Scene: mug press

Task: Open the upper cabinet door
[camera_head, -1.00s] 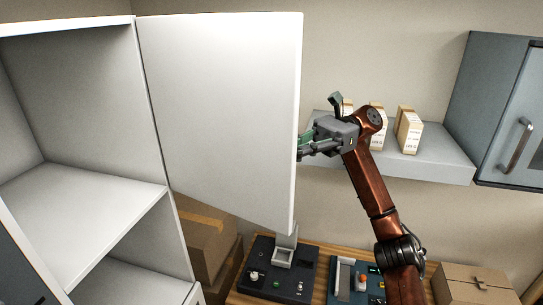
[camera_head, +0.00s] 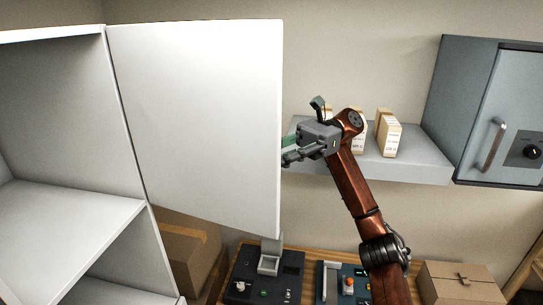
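The upper cabinet door (camera_head: 200,120) is a plain white panel. It stands swung open, hinged at the right side of the white cabinet (camera_head: 65,105), whose upper shelf space is exposed and empty. My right gripper (camera_head: 303,128) is just right of the door's free edge. Its fingers are spread, one pointing up and one reaching left to the edge. Nothing shows between them. I cannot tell whether the lower finger touches the door. My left gripper is not in view.
A wall shelf (camera_head: 425,170) with several small cartons (camera_head: 388,135) is behind my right arm. A grey-blue wall cabinet (camera_head: 465,110) is at the right. Below are a dark machine (camera_head: 265,280), a control box (camera_head: 345,285) and cardboard boxes (camera_head: 460,285).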

